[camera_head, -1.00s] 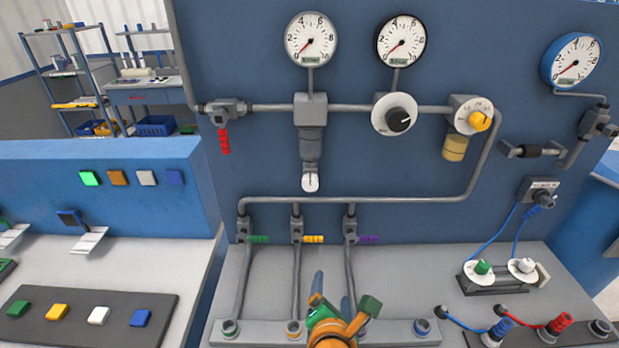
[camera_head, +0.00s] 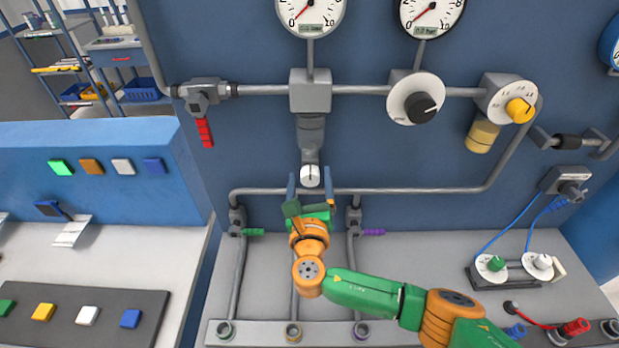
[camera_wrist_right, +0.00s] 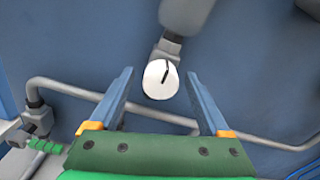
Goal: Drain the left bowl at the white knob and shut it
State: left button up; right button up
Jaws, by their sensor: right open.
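The white knob (camera_head: 310,176) sits at the bottom of the grey left bowl (camera_head: 312,130), which hangs under a grey block on the upper pipe. A dark line marks the knob's face. In the right wrist view the knob (camera_wrist_right: 160,79) appears between the tips of my open right gripper (camera_wrist_right: 158,76), with a gap to each finger. In the head view my right gripper (camera_head: 311,181) points up at the wall, one blue finger on each side of the knob. I cannot tell whether the fingertips reach the knob's depth. My left gripper is not in view.
A lower pipe (camera_head: 420,190) runs behind the gripper. Green (camera_head: 254,232) and purple (camera_head: 374,232) valve handles flank my right arm. A red handle (camera_head: 205,132) hangs at upper left, and an amber bowl (camera_head: 482,135) hangs at the right.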

jog(key=shift+w+f, duration=0.1)
jog(key=shift+w, duration=0.1)
jog(key=shift+s+d, duration=0.1)
jog(key=shift+s, duration=0.15)
jog(key=c, duration=0.7)
grip_shut()
